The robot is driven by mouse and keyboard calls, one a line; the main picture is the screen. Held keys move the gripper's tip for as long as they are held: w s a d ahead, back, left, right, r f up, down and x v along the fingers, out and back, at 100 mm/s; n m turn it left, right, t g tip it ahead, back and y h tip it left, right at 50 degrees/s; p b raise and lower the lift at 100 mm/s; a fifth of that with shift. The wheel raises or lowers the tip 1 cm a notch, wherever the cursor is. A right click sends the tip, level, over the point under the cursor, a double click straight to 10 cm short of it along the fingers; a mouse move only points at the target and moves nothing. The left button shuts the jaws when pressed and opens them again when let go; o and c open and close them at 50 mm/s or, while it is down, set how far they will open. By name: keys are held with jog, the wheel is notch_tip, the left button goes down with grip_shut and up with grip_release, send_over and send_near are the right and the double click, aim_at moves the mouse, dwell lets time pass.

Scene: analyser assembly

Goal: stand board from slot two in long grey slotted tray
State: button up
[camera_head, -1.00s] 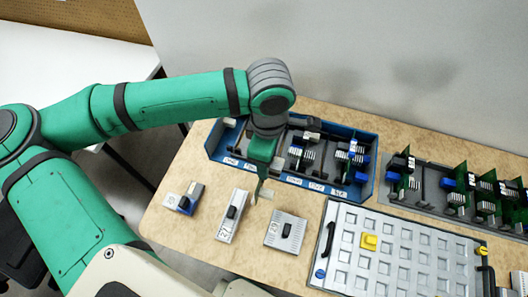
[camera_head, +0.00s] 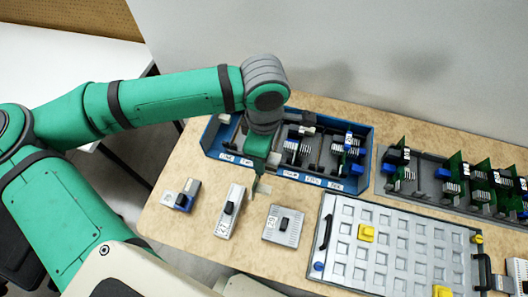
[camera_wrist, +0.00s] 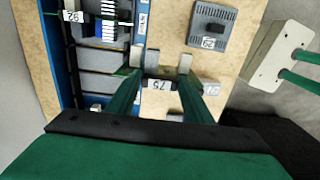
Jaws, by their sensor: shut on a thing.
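My gripper (camera_head: 258,188) hangs just in front of the near edge of the blue slotted tray (camera_head: 277,174), with its fingers pointing down. In the wrist view my gripper (camera_wrist: 160,60) is shut on a dark board (camera_wrist: 158,73) with a white label that seems to read 75. Most of this board is hidden behind the fingers, and it is hardly visible in the head view. The long grey slotted tray (camera_head: 419,197) lies at the right, with several green boards (camera_head: 454,172) standing in it. Gaps show near its left end.
Several other green boards (camera_head: 351,148) stand in the blue tray. Labelled grey modules (camera_head: 283,225) with black knobs lie in front of it. A silver panel (camera_head: 390,245) with square recesses and yellow blocks lies at the front right. A wall rises behind the table.

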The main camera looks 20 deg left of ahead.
jog(key=shift+w+f, duration=0.1)
jog(key=shift+f, duration=0.8)
dwell(0.5)
jog(key=shift+s+a+f, duration=0.1)
jog(key=shift+s+f, duration=0.05)
jog(key=shift+s, duration=0.05)
jog(key=shift+w+f, duration=0.1)
jog(key=shift+f, duration=1.35)
dwell(0.9)
jog(key=o, duration=1.2)
jog(key=shift+c, duration=0.2)
jog(key=shift+o, duration=0.6)
jog(key=shift+r, duration=0.2)
